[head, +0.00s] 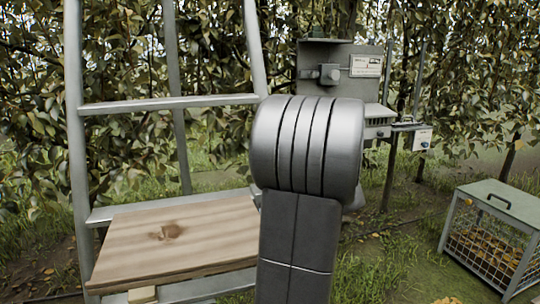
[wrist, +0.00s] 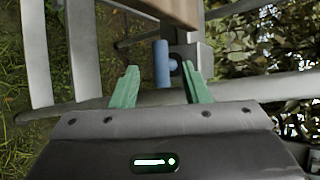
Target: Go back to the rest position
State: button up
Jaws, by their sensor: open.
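My gripper (wrist: 160,86) shows in the wrist view with its two green fingers spread apart. A blue cylindrical piece (wrist: 161,63) with a dark round end beside it shows beyond the gap between the fingertips. It appears clear of both fingers, though the depth is hard to tell. In the head view my own arm fills the middle and the gripper is out of sight. No pear can be made out in either view.
A grey metal ladder frame (head: 75,140) with a wooden board (head: 175,238) stands at the left. A wire-sided crate (head: 505,205) sits on the grass at the right. Leafy trees line the back.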

jog(key=x, duration=0.5)
jog(key=shift+a+f+b, duration=0.15)
jog(key=shift+b, duration=0.15)
jog(key=shift+d+m+y+b, duration=0.25)
jog(key=shift+m+y, duration=0.8)
jog(key=shift+y, duration=0.3)
jog(key=shift+d+m+y+b, duration=0.2)
jog(key=shift+m+y, duration=0.85)
jog(key=shift+y, duration=0.3)
jog(key=shift+r, duration=0.2)
